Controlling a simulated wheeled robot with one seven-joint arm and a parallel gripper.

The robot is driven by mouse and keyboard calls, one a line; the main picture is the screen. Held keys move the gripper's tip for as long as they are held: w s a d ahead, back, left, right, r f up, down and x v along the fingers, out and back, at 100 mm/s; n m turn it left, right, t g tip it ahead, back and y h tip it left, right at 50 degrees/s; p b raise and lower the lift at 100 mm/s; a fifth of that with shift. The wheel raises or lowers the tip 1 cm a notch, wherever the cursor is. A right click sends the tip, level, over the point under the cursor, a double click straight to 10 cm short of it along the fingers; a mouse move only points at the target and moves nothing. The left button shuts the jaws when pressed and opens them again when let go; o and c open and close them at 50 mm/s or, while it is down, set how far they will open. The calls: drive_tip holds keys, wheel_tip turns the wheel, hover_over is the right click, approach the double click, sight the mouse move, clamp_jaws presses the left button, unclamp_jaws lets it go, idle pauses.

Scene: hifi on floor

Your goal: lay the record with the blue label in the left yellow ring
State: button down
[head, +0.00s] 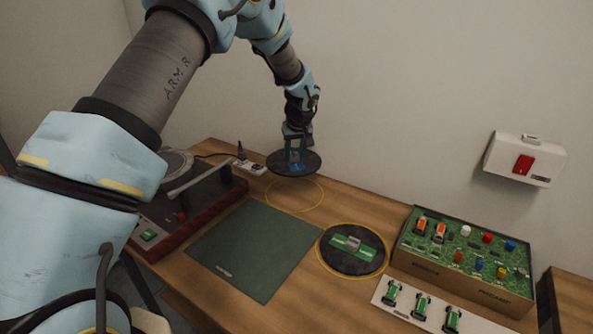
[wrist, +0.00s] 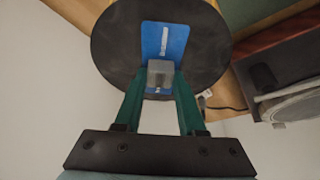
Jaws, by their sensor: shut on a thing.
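My gripper (head: 294,157) is shut on the black record with the blue label (head: 279,165), held by the small grey block at its middle. The record hangs level above the back of the table. In the wrist view the blue label (wrist: 178,38) shows on the black disc (wrist: 112,48), with the green fingers (wrist: 160,80) on the grey block. The left yellow ring (head: 295,209) lies empty on the wood, just below and in front of the record in the head view. The right yellow ring (head: 320,262) surrounds a black record with a green label (head: 340,254).
A turntable (head: 190,205) stands at the left, beside a dark green mat (head: 240,255). A green board box (head: 465,255) with coloured knobs and a white strip (head: 425,308) are at the right. A socket strip (head: 246,167) and cable lie at the back.

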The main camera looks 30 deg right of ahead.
sight(296, 162)
wheel_tip(296, 162, down, 5)
drive_tip(key=b, duration=0.4)
drive_tip(key=shift+w+d+f+b, duration=0.15)
drive_tip(key=shift+f+b, duration=0.05)
drive_tip(key=shift+b, duration=0.1)
drive_tip(key=shift+f, duration=0.15)
drive_tip(key=shift+f+b, duration=1.05)
drive_tip(key=shift+f, duration=1.25)
drive_tip(key=shift+b, duration=0.35)
drive_tip(key=shift+f+b, duration=1.05)
drive_tip(key=shift+b, duration=0.15)
idle(1.2)
drive_tip(key=shift+c, duration=2.1)
unclamp_jaws()
